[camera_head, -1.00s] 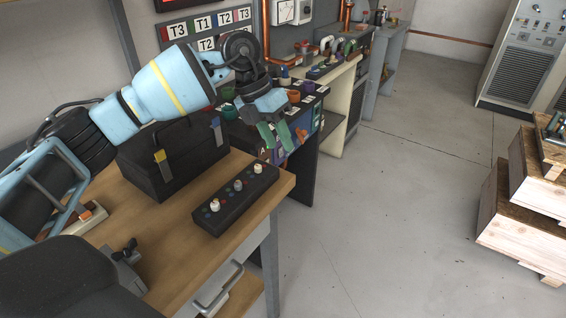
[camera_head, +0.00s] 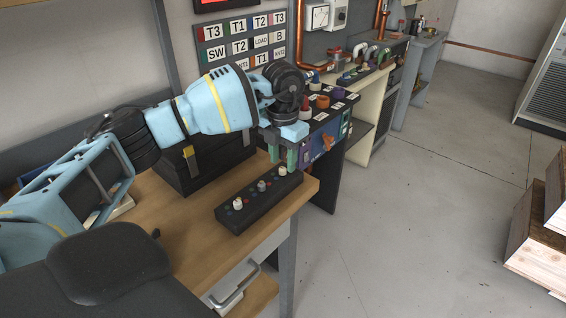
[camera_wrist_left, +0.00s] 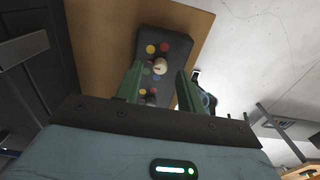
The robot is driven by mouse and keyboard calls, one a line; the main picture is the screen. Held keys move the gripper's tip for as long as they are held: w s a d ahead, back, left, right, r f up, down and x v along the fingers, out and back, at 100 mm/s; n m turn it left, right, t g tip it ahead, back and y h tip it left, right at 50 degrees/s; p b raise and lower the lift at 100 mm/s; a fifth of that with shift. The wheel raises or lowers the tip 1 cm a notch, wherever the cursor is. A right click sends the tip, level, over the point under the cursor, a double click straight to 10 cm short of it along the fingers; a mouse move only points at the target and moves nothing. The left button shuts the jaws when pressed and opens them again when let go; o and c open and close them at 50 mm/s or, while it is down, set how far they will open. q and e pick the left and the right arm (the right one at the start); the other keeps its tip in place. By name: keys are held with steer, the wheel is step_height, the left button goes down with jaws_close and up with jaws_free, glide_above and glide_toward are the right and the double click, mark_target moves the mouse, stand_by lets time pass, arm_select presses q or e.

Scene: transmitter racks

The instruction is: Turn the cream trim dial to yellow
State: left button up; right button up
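A black control box (camera_head: 258,204) with three pale dials lies on the wooden bench: a front-left dial (camera_head: 238,204), a middle dial (camera_head: 262,186) and a far-right dial (camera_head: 283,171). I cannot tell which is the trim dial. My left gripper (camera_head: 283,156) is open and empty, its green fingers pointing down just above the far-right end of the box. In the left wrist view the box (camera_wrist_left: 179,38) shows beyond the fingers. One cream dial (camera_wrist_left: 160,66) there has yellow, red, green and blue dots around it; its pointer direction is unclear. My right gripper is out of view.
A black toolbox (camera_head: 205,162) stands behind the control box on the wooden bench (camera_head: 190,232). A shelf of coloured knobs (camera_head: 322,113) stands beyond the bench's far end. Wooden crates (camera_head: 540,240) stand at the right; the floor between is clear.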

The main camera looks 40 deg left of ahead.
arm_select(q)
steer(key=shift+f, duration=0.9)
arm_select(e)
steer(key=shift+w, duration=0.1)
arm_select(q)
steer(key=shift+c, duration=0.2)
jaws_close()
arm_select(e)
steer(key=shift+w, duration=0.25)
